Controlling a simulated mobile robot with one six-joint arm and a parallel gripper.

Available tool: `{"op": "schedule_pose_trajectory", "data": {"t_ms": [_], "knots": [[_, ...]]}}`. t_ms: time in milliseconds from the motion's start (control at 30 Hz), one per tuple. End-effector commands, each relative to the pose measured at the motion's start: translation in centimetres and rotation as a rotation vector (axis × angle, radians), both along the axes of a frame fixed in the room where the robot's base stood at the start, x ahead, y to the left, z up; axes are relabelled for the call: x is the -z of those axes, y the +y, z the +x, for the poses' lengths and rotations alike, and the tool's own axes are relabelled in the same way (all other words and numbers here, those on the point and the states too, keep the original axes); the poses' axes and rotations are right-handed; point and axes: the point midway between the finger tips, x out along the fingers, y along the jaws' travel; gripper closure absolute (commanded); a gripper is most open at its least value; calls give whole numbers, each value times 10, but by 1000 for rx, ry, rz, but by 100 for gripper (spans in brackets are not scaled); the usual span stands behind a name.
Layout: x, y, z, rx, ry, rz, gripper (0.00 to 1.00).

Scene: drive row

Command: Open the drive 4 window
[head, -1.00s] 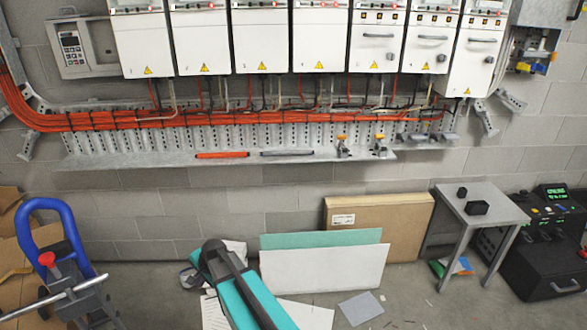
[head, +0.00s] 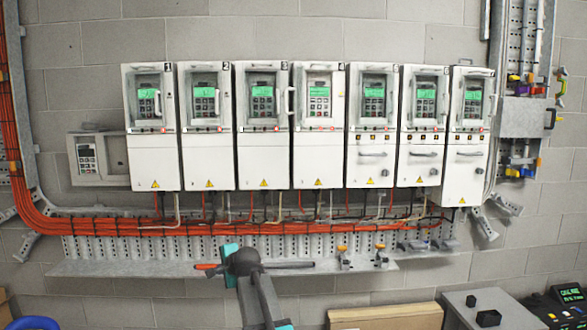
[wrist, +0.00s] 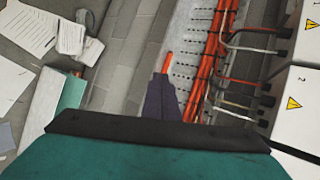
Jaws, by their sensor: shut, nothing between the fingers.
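Drive 4 (head: 319,150) is the fourth white cabinet from the left in the head view. Its window (head: 319,96) in the upper half looks shut, with a keypad and a lit green display behind it. A white upright handle (head: 291,101) stands at the border of drives 3 and 4; I cannot tell which window it belongs to. In the wrist view my gripper (wrist: 160,82) is shut and empty, its dark fingers pointing towards the wall. In the head view my arm rises at bottom centre, below the drives, and the fingertips cannot be made out.
Below the drives run orange cables (head: 100,227) and a metal shelf (head: 130,267). On it lie an orange bar (head: 206,266) and a grey bar (head: 292,265). Clamps (head: 380,256) stand further right.

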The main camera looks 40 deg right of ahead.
Motion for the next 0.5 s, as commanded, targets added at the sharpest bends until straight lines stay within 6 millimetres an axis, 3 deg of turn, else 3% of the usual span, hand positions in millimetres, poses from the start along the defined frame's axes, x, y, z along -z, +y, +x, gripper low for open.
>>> {"op": "schedule_pose_trajectory", "data": {"t_ms": [33, 267, 500], "knots": [[-28, -13, -1, 18, -28, -5, 100], [-131, -58, -14, 83, -138, -23, 100], [-237, -100, -42, 144, -244, -62, 100]]}}
